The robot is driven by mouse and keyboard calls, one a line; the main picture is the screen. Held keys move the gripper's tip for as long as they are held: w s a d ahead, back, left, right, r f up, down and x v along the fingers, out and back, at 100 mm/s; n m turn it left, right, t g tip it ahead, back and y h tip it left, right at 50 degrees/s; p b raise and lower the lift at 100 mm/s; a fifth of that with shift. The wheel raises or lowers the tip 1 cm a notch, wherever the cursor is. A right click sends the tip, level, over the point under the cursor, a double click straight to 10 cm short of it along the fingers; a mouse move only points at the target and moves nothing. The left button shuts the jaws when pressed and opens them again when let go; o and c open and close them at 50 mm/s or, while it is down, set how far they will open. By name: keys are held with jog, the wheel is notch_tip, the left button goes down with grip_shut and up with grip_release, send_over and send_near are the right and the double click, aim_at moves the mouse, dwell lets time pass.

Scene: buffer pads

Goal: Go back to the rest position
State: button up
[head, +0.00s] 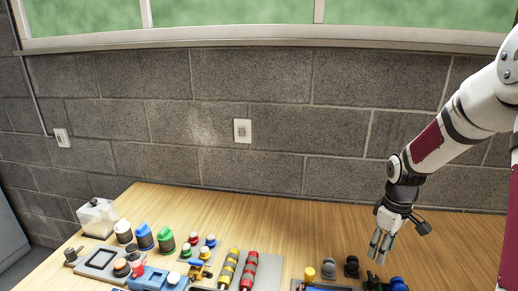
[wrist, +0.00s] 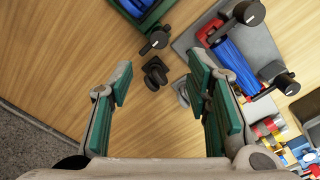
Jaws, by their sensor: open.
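My gripper (head: 381,247) hangs from my arm on the right side of the head view, above the wooden table, with its fingers pointing down. In the wrist view my gripper (wrist: 160,80) has its two green-padded fingers wide apart, with nothing between the pads. Below the fingers a small black part (wrist: 155,73) lies on the table.
The wooden table (head: 330,225) is bare along the wall. A green tray (wrist: 125,28) and a grey holder (wrist: 265,50) lie below. The block wall (head: 260,130) is behind.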

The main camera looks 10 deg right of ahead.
jog(key=s+a+r+m+t+h, duration=0.1)
jog(key=s+a+r+m+t, duration=0.1)
jog(key=s+a+r, duration=0.65)
jog(key=s+a+r+m+t, duration=0.15)
jog(key=s+a+r, duration=0.4)
jog(key=r, duration=0.55)
jog(key=s+a+r+m+t+y, duration=0.1)
jog(key=s+a+r+m, duration=0.1)
jog(key=s+a, duration=0.3)
jog(key=s, duration=0.3)
jog(key=shift+s, duration=0.25)
jog(key=shift+r, duration=0.1)
